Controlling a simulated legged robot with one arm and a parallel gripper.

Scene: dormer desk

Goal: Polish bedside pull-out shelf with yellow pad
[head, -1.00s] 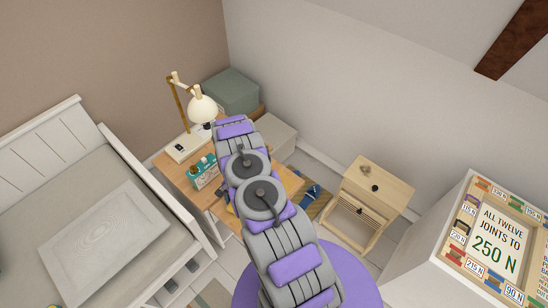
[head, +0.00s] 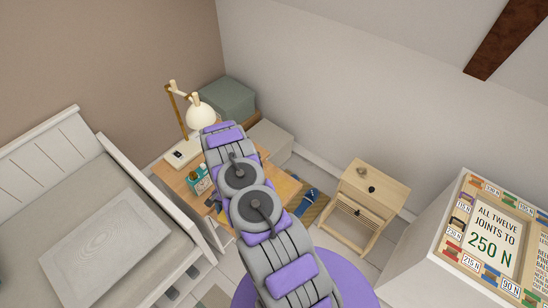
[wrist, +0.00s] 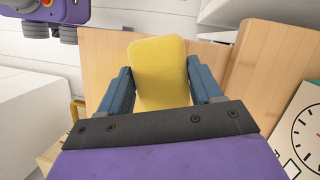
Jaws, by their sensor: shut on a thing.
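The yellow pad (wrist: 158,75) is held between the two blue fingers of my gripper (wrist: 159,66) in the wrist view. It sticks out past the fingertips over a light wooden surface (wrist: 262,75). I cannot tell whether the pad touches the wood. In the head view my arm covers the gripper and pad, and part of the wooden desk (head: 178,178) beside the bed. I cannot tell for sure which wooden board is the pull-out shelf.
A lamp (head: 200,115) and a teal box (head: 200,182) stand on the desk. The bed (head: 45,190) is at left. A pale wooden stand (head: 375,190) is at right. Blue slippers (head: 308,200) lie on the floor between desk and stand. A white clock-like face (wrist: 304,130) is at right in the wrist view.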

